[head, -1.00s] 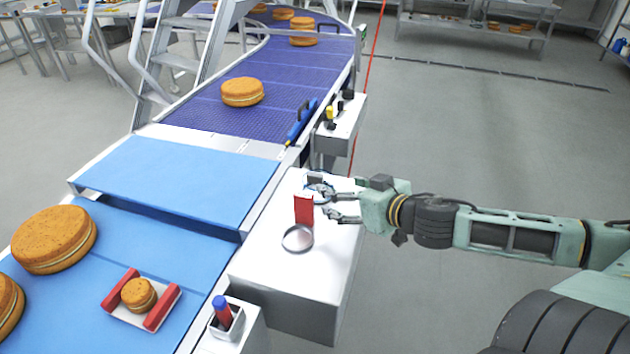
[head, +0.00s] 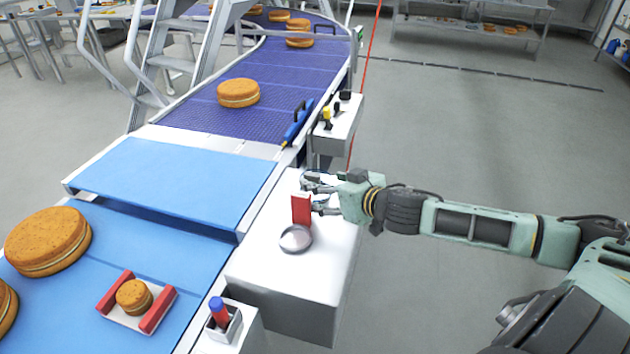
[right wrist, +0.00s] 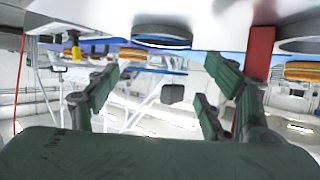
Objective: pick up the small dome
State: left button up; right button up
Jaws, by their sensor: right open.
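A shiny silver round piece, seemingly a dome (head: 296,238), sits on the white box top in front of an upright red block (head: 301,208). In the right wrist view, a round metallic piece (right wrist: 162,37) with a bluish sheen shows ahead between the fingers; a second one (right wrist: 298,46) is cut off at the right, beyond the red block (right wrist: 260,52). I cannot tell for sure which is the small dome. My right gripper (head: 316,195) is open and empty beside the red block, over the box; it hides what lies behind it. My left gripper is out of view.
The white box (head: 285,285) adjoins a blue belt (head: 180,180) with large biscuit-like rounds (head: 48,240). A red-sided holder (head: 138,302) carries a small round. A cup with a red-blue stick (head: 220,318) stands at the front. Floor on the right is clear.

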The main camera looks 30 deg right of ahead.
jog(key=p+x, duration=0.1)
jog(key=x, duration=0.2)
jog(key=shift+w+d+r, duration=0.1)
jog(key=shift+w+f, duration=0.35)
jog(key=shift+w, duration=0.2)
jog(key=shift+s, duration=0.1)
jog(key=c, duration=0.8)
jog(key=shift+r, duration=0.1)
